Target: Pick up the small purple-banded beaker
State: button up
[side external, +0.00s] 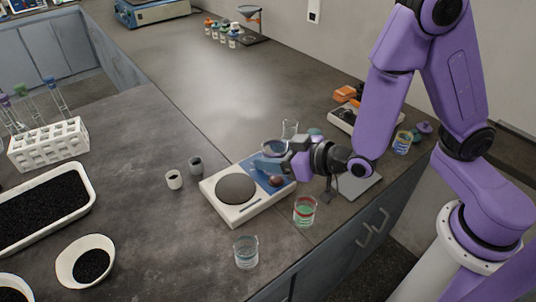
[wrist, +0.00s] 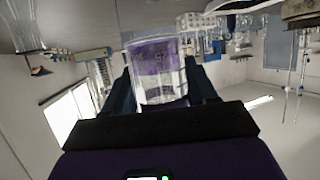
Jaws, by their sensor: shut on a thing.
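The small purple-banded beaker (wrist: 157,72) is clear glass with a purple band. In the wrist view it sits between the two fingers of my gripper (wrist: 165,88), which are shut on its sides. In the side view my gripper (side external: 270,167) is above the back part of the white device with a round dark plate (side external: 211,201). The beaker's rim and upper part (side external: 273,146) show at the fingertips there; the fingers hide much of the rest. It appears to be held above the device, clear of the bench.
A red-and-green beaker (side external: 305,210) and a clear beaker (side external: 246,252) stand in front of the device. Two small cups (side external: 174,180) are left of it. Another glass beaker (side external: 290,129) stands behind my gripper. A black-filled tray (side external: 42,205) and tube rack (side external: 48,144) are at left.

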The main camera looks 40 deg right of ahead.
aim_at(285, 149)
jog(key=shift+v, duration=1.3)
jog(key=shift+d+r, duration=0.1)
jog(key=shift+d, duration=0.05)
jog(key=shift+r, duration=2.5)
